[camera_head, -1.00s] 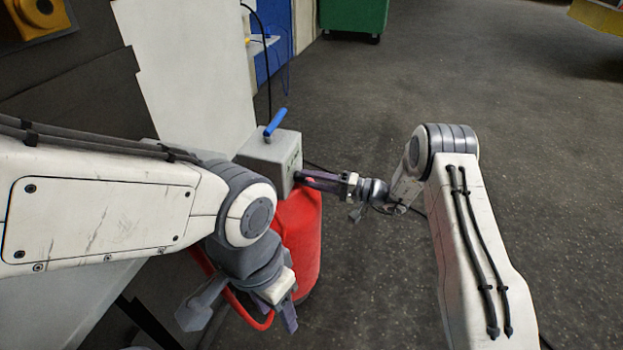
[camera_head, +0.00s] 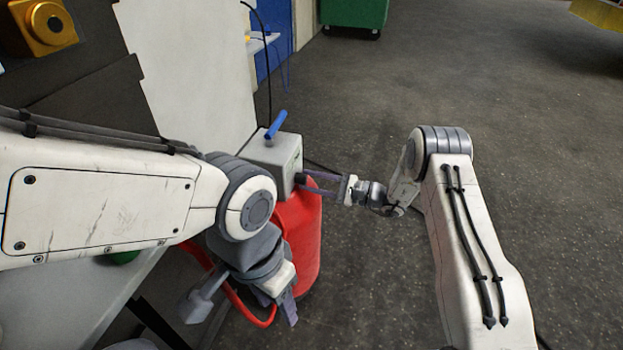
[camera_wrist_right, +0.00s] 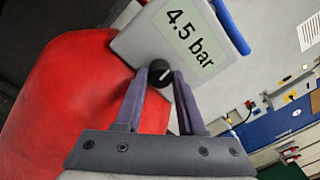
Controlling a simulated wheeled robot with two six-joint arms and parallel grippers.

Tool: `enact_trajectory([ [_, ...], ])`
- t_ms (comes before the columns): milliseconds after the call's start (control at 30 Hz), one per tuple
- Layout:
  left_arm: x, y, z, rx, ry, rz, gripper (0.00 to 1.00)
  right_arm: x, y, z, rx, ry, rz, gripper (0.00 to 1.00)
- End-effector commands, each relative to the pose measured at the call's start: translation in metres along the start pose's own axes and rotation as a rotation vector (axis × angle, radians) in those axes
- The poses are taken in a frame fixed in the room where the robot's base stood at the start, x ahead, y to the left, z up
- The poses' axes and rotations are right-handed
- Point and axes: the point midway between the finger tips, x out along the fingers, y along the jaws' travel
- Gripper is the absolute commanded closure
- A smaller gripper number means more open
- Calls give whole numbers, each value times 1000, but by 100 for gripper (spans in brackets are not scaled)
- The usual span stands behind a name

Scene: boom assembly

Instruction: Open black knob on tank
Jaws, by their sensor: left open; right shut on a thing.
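The red tank (camera_head: 303,240) stands at the middle in the head view, with a grey box (camera_head: 272,152) on top. A blue lever (camera_head: 276,123) sits on the box. In the right wrist view the box's display (camera_wrist_right: 190,35) reads "4.5 bar". The black knob (camera_wrist_right: 160,74) with a white mark is below the display, between the fingertips of my right gripper (camera_wrist_right: 163,76), which is shut on it. My right gripper (camera_head: 308,182) reaches the box from the right in the head view. My left gripper (camera_head: 288,308) is open and empty, low in front of the tank.
A red hose (camera_head: 243,308) curves beside my left gripper. A pale table (camera_head: 60,310) is at the lower left, a white panel (camera_head: 190,70) behind. A green bin (camera_head: 353,12) stands far back. The floor to the right is clear.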

Motion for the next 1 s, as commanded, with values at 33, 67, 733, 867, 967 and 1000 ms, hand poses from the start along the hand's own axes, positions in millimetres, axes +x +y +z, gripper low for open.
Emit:
enact_trajectory([
  [33,-4,0,0,0,0,0,50,0,0,1,47,3,1,100],
  [67,-4,0,0,0,0,0,50,0,0,1,76,3,1,100],
  [733,-20,2,-1,0,0,0,50,0,0,1,582,17,-1,100],
  [867,-21,2,-1,0,0,0,50,0,0,0,624,18,-2,100],
  [967,-22,2,-1,0,0,0,50,0,1,0,645,19,-2,100],
  [1000,-22,2,-1,0,0,0,50,0,1,0,650,19,-2,100],
])
